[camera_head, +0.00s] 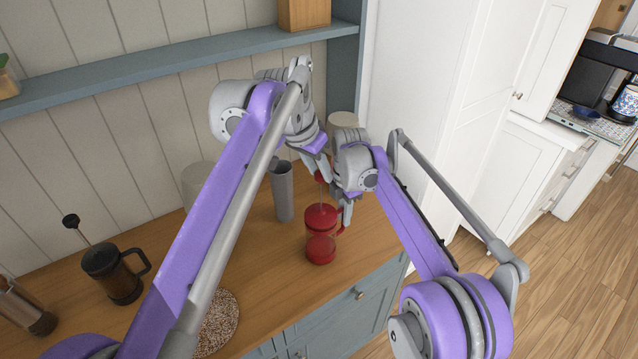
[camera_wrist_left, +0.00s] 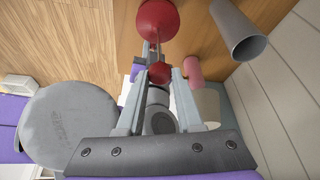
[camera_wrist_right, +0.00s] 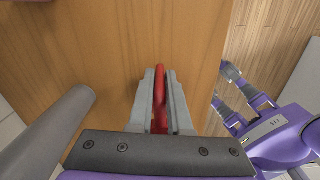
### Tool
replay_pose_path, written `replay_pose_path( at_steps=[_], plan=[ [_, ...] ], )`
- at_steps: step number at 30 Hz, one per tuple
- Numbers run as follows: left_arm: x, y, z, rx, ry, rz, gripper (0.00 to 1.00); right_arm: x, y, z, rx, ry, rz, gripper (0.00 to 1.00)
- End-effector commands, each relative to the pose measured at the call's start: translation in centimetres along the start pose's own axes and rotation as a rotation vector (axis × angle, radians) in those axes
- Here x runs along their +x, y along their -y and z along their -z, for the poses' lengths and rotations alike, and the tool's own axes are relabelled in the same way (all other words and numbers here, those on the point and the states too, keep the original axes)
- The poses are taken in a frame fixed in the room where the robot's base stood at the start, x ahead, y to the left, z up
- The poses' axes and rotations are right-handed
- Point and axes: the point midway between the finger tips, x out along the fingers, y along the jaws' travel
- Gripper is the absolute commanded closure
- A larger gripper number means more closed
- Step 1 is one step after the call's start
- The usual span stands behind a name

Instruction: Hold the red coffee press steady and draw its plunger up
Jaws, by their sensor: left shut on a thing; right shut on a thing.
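The red coffee press (camera_head: 320,246) stands upright on the wooden counter near its front edge. My left gripper (camera_head: 321,172) is above it and shut on the round red plunger knob (camera_wrist_left: 160,73). In the left wrist view a thin bare rod runs between the knob and the red lid (camera_wrist_left: 158,20), so the knob stands clear of the lid. My right gripper (camera_head: 344,213) is beside the press, on its right in the head view. It is shut on the red handle (camera_wrist_right: 160,88), which shows between its fingers in the right wrist view.
A grey tumbler (camera_head: 283,192) stands close behind the press to the left. A dark coffee press (camera_head: 112,274) with its plunger raised and a steel container (camera_head: 24,306) stand at far left. A speckled round mat (camera_head: 219,322) lies near the front edge. A blue shelf (camera_head: 150,70) runs above.

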Motion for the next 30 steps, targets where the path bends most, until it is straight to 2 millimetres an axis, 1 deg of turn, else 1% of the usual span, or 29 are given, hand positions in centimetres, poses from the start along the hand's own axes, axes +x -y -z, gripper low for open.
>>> replay_pose_path(
  at_steps=[2, 9, 10, 15, 25, 28, 30],
  plan=[
    [-0.4, -0.1, 0.2, -0.001, -0.004, -0.001, 1.0, 0.1, 0.0, 0.0, 0.0, 0.0, 0.0, 1.0],
    [-0.4, -0.1, 0.2, -0.001, -0.005, 0.0, 1.0, 0.2, 0.0, -0.1, 0.001, 0.002, 0.0, 1.0],
    [-0.5, -0.1, 0.2, -0.001, -0.004, 0.0, 0.63, 0.2, 0.0, -0.1, 0.001, 0.002, 0.0, 1.0],
    [-0.4, 0.0, 0.1, -0.001, -0.003, 0.0, 0.34, 0.1, 0.0, -0.1, 0.001, 0.002, 0.0, 1.0],
    [-0.6, 0.0, 0.1, -0.001, -0.002, 0.0, 0.34, 0.1, 0.0, 0.0, 0.0, 0.001, 0.0, 1.0],
    [-1.4, 0.0, 0.1, -0.001, -0.002, 0.0, 0.34, 0.0, 0.0, 0.0, 0.0, 0.0, 0.0, 1.0],
    [-2.6, 0.0, 0.1, -0.001, -0.002, 0.0, 0.34, 0.0, 0.0, 0.0, 0.0, 0.0, 0.0, 1.0]
  ],
)
